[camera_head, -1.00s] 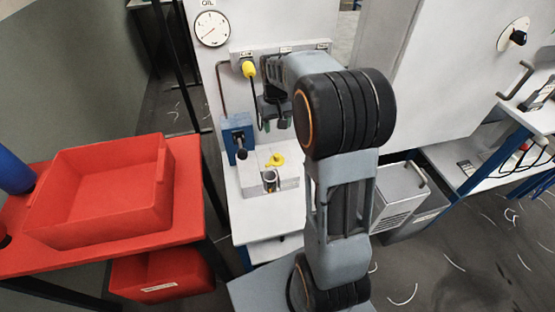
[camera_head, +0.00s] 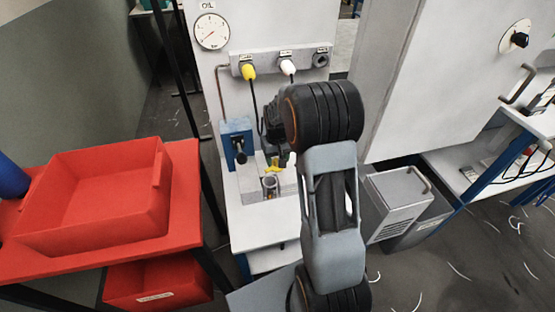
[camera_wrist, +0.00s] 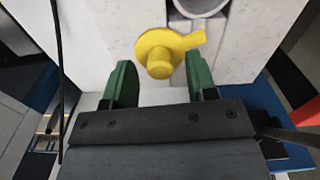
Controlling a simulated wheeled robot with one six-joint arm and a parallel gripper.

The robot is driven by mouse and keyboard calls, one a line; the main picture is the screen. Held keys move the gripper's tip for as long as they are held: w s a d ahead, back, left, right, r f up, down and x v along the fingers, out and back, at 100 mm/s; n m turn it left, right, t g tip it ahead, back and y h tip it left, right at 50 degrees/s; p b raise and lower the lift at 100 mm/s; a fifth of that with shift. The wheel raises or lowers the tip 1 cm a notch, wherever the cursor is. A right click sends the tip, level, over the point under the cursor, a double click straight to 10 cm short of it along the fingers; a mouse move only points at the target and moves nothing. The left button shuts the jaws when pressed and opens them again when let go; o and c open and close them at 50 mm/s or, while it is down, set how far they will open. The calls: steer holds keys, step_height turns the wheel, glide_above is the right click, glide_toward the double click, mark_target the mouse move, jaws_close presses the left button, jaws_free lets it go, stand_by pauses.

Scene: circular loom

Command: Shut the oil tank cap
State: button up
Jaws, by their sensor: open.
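The yellow oil tank cap (camera_head: 272,170) is a round disc with a knob and a side tab. It sits off the filler neck (camera_head: 270,187), beside its opening, on top of the white oil tank (camera_head: 252,186). In the wrist view the cap (camera_wrist: 162,50) lies between and a little beyond my two green fingertips, its tab pointing toward the round neck (camera_wrist: 199,5) at the top edge. My gripper (camera_wrist: 160,78) is open, with a finger on either side of the knob and no clear contact. In the head view my arm and gripper (camera_head: 279,158) partly cover the cap.
A blue box (camera_head: 236,142) with a black knob stands behind the tank. A red bin (camera_head: 95,195) stands on the left red table. A grey cabinet (camera_head: 400,205) stands right of my arm.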

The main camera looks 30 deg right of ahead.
steer(key=shift+f, duration=0.15)
jaws_close()
stand_by(0.5)
